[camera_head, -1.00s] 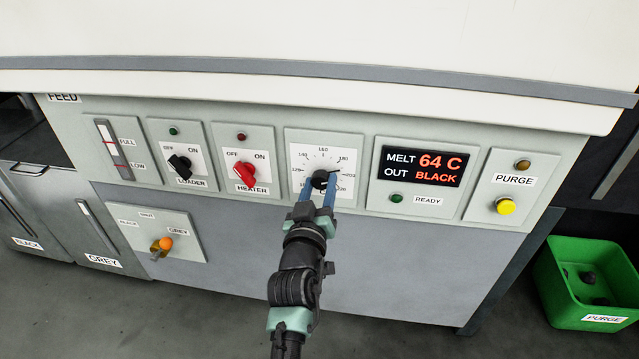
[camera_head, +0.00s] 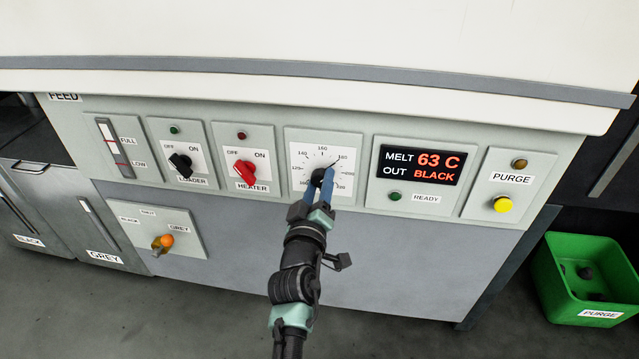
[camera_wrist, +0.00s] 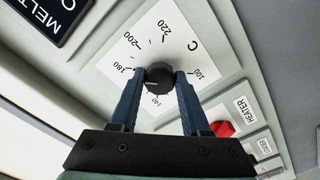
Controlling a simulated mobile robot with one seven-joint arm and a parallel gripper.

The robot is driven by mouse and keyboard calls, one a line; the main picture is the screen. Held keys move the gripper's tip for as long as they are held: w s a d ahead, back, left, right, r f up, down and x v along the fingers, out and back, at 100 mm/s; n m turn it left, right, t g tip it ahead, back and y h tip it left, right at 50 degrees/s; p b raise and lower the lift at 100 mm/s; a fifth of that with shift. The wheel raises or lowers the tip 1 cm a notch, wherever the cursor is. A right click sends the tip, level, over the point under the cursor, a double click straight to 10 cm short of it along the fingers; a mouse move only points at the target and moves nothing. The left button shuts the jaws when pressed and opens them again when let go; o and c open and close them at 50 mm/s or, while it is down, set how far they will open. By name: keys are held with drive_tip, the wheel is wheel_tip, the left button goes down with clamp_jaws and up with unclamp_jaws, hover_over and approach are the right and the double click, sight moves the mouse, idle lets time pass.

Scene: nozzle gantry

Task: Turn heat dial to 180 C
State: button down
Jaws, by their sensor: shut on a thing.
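The heat dial's black knob (camera_head: 318,177) sits on a white scale plate (camera_head: 322,150), right of the heater switch. In the head view its dark pointer aims up and right, close to the 180 mark (camera_head: 342,157). My gripper (camera_head: 321,179) is shut on the knob, with one blue finger on each side. In the wrist view the knob (camera_wrist: 159,77) sits between the fingertips, and the 180 label (camera_wrist: 123,68) is just left of it. The fingers cover the lower part of the scale. I cannot tell if the pointer is exactly on 180.
The red heater switch (camera_head: 245,173) and black loader switch (camera_head: 181,164) are to the left. The display (camera_head: 420,165) reads MELT 63 C, OUT BLACK. A yellow purge button (camera_head: 503,204) is at the right. A green bin (camera_head: 560,290) stands on the floor.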

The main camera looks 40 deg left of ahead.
drive_tip(key=shift+f, duration=0.1)
drive_tip(key=shift+c, duration=1.8)
unclamp_jaws()
drive_tip(key=p+v, duration=0.3)
drive_tip(key=v, duration=1)
